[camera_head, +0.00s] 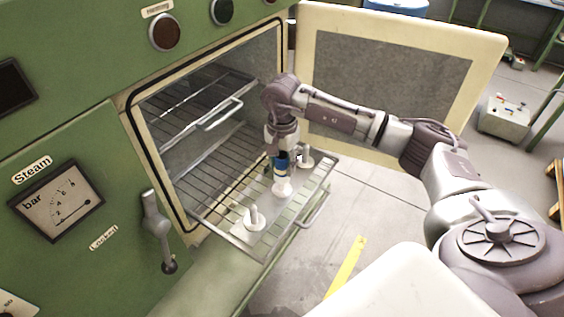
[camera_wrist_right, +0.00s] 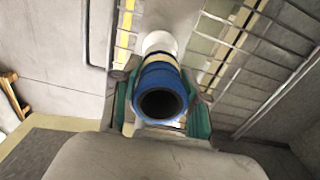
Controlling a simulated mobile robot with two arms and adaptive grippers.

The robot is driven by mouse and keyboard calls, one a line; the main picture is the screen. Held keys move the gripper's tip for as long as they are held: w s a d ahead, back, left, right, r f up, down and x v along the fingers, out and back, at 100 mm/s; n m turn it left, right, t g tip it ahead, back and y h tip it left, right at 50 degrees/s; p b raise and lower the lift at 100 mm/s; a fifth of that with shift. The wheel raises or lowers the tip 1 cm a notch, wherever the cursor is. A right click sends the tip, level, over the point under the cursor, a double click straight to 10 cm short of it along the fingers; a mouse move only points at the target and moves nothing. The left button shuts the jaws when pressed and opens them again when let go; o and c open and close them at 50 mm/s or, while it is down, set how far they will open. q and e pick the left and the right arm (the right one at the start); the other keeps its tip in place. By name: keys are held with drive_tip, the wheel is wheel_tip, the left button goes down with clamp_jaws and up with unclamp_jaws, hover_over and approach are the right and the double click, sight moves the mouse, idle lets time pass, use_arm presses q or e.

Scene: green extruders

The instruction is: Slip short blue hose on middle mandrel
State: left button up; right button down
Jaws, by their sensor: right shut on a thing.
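The short blue hose (camera_head: 281,165) has a pale band and hangs roughly upright in my right gripper (camera_head: 281,154). The gripper is shut on it. The hose is directly over the white middle mandrel (camera_head: 282,188) on the pulled-out rack; I cannot tell whether its lower end is around the mandrel or just above it. In the right wrist view, the open dark end of the hose (camera_wrist_right: 162,103) faces the camera between the fingers (camera_wrist_right: 160,118), with a white mandrel part (camera_wrist_right: 159,42) beyond. My left gripper is not in view.
Two other white mandrels stand on the tray, one nearer (camera_head: 254,219) and one farther (camera_head: 305,158). The wire rack (camera_head: 215,197) extends from the green oven's open chamber. The open door (camera_head: 390,75) stands behind my right arm. A lever (camera_head: 157,225) projects left of the rack.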

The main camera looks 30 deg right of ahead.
drive_tip(key=shift+f+b, duration=0.65)
drive_tip(key=shift+f, duration=0.2)
drive_tip(key=shift+f+b, duration=1)
drive_tip(key=shift+f, duration=0.15)
drive_tip(key=c, duration=0.5)
unclamp_jaws()
drive_tip(key=shift+r, duration=0.1)
